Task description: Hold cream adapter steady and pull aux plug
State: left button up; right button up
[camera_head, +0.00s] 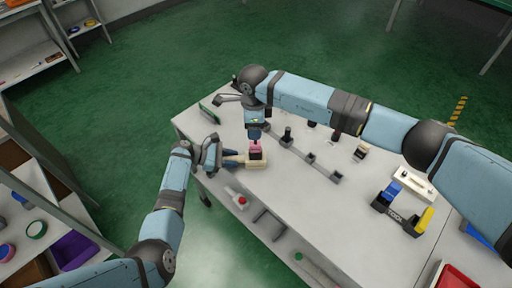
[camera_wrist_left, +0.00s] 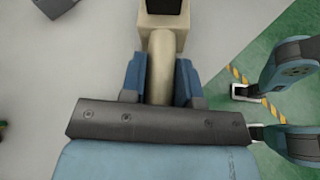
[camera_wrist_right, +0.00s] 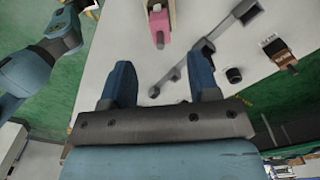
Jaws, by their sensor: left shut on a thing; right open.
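The cream adapter (camera_head: 259,163) sits near the table's left end, with a dark top part showing in the left wrist view. My left gripper (camera_head: 233,158) is shut on its cream handle (camera_wrist_left: 161,68), one blue finger on each side. A pink plug (camera_head: 255,148) stands at the adapter; it also shows in the right wrist view (camera_wrist_right: 158,25). I cannot tell how deep it sits. My right gripper (camera_head: 254,136) is above the plug, open and empty. In the right wrist view the plug lies beyond the gap between the fingertips (camera_wrist_right: 162,68).
A grey rail with levers (camera_head: 310,158) runs to the right of the adapter. A dark holder with blue and yellow parts (camera_head: 403,213) and a cream block (camera_head: 415,184) stand farther right. A red-buttoned device (camera_head: 238,199) lies near the front edge.

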aim_at(254, 143)
notch_tip(254, 143, down, 8)
jog(key=shift+f, duration=0.2)
dwell(0.3)
grip_shut()
dwell(0.3)
